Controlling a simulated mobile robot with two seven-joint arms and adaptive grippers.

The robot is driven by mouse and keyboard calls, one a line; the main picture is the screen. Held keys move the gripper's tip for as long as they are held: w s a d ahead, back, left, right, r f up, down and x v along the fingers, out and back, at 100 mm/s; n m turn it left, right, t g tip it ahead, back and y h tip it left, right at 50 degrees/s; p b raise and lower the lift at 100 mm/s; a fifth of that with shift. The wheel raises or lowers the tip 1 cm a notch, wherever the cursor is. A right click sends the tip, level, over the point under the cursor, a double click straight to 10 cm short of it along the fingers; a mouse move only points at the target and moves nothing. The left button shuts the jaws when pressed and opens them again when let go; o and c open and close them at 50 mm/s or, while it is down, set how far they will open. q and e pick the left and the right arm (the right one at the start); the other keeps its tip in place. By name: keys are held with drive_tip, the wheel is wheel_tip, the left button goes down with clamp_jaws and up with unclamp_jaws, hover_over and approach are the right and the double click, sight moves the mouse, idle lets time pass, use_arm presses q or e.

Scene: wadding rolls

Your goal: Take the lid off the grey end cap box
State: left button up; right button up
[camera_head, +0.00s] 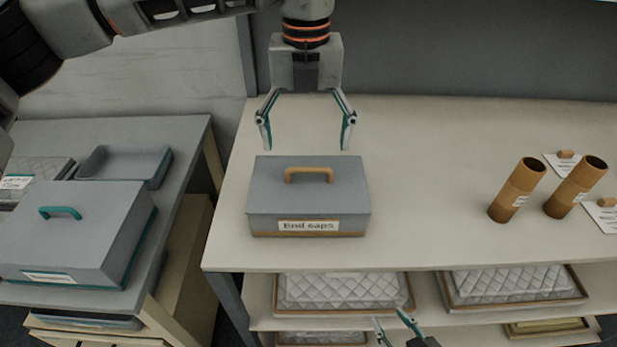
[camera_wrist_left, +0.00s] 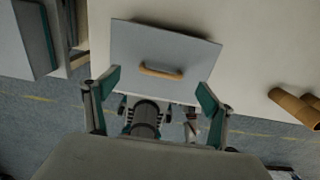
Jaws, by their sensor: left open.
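The grey end cap box (camera_head: 270,205) stands on the pale table with its lid (camera_head: 345,182) on. The lid has an orange-tan handle (camera_head: 308,171), and the front carries an "End caps" label (camera_head: 308,226). My left gripper (camera_head: 306,132) is open and empty, pointing down above and behind the box, with its fingers apart. In the left wrist view the lid (camera_wrist_left: 185,50) and its handle (camera_wrist_left: 161,72) show beyond the open left gripper (camera_wrist_left: 157,85). My right gripper (camera_head: 394,325) shows at the bottom edge, its two fingertips apart and empty, in front of the lower shelf.
Two brown tubes (camera_head: 516,190) (camera_head: 575,187) stand at the right of the table beside small cards. A larger grey box with a teal handle (camera_head: 75,230) and a grey tray (camera_head: 122,165) are on the left bench. Quilted wadding (camera_head: 343,289) lies on the shelf below. The table between box and tubes is clear.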

sight(309, 168)
use_arm(q)
drive_tip(key=f, duration=0.4)
drive_tip(key=s+f, duration=0.1)
drive_tip(key=f, duration=0.1)
drive_tip(key=shift+d+f+p, duration=0.2)
drive_tip(key=shift+f+p, duration=0.1)
drive_tip(key=shift+f, duration=0.05)
drive_tip(key=c, duration=1.2)
